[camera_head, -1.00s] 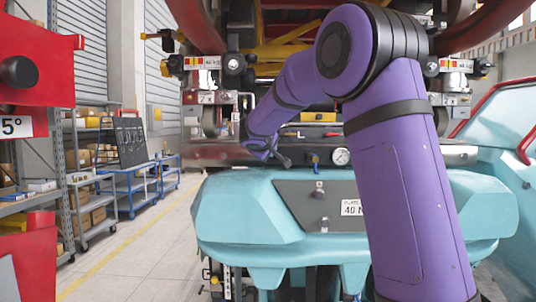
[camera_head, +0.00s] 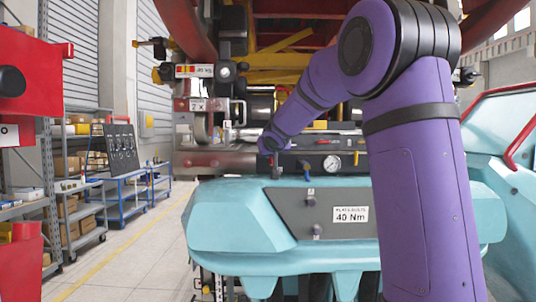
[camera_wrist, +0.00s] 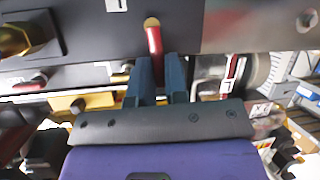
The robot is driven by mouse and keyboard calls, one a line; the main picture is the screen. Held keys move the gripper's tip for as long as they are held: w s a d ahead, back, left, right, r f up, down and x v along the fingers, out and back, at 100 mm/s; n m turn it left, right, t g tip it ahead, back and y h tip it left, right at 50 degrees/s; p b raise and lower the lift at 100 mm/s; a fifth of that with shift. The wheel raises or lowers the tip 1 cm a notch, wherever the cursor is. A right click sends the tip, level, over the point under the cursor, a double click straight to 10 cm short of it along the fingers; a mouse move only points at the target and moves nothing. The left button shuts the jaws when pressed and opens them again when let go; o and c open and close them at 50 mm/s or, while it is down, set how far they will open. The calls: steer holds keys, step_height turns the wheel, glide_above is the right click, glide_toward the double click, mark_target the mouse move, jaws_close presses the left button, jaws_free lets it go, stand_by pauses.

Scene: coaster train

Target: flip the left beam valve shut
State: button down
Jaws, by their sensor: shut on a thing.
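A red valve lever (camera_wrist: 154,42) with a brass-coloured round end sits against a dark beam (camera_wrist: 95,30) in the wrist view. My gripper (camera_wrist: 161,62) has its two blue fingers on either side of the lever's lower part and is shut on it. In the head view my gripper (camera_head: 273,145) is at the left part of the dark beam, left of a blue lever (camera_head: 307,170) and a round gauge (camera_head: 332,162). The fingers hide part of the lever, and its exact angle is hard to tell in the head view.
A turquoise train body (camera_head: 235,215) with a 40 Nm label (camera_head: 351,214) lies below the beam. Red and yellow framework (camera_head: 285,60) hangs above. A brass fitting (camera_wrist: 15,40) stands beside the lever in the wrist view. Open floor (camera_head: 125,255) lies at the left.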

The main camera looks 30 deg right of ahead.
steer(key=shift+s+d+m+t+y, duration=0.15)
steer(key=shift+d+m+t+y, duration=0.15)
steer(key=shift+m, duration=0.1)
steer(key=shift+f, duration=0.1)
stand_by(0.5)
steer(key=c, duration=1.1)
jaws_free()
steer(key=shift+v, duration=5.45)
